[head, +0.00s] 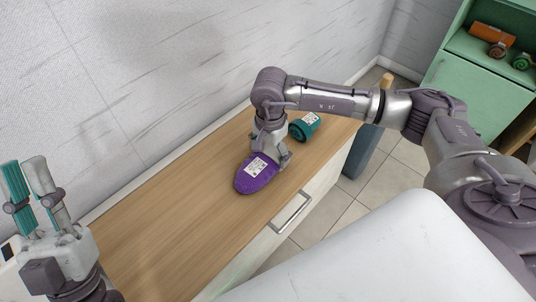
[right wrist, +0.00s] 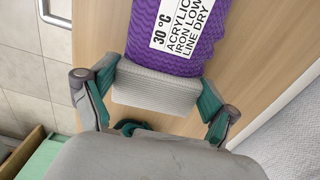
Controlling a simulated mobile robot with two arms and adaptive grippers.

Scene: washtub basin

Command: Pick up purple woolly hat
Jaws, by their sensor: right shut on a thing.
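The purple woolly hat (head: 246,181) is on the wooden top, a rounded knitted shape with a white care label. It also shows at the top of the right wrist view (right wrist: 210,48), its label reading 30 °C and acrylic. My right gripper (head: 266,156) reaches down onto its far right end and is shut on it. Whether the hat is lifted cannot be told. My left gripper (head: 25,178) is open and empty at the far left, fingers up.
A teal labelled item (head: 306,126) lies just right of the hat on the wooden counter (head: 165,235). The counter's left part is clear. A drawer handle (head: 290,212) sticks out at the front. A green cabinet (head: 475,85) stands at the far right.

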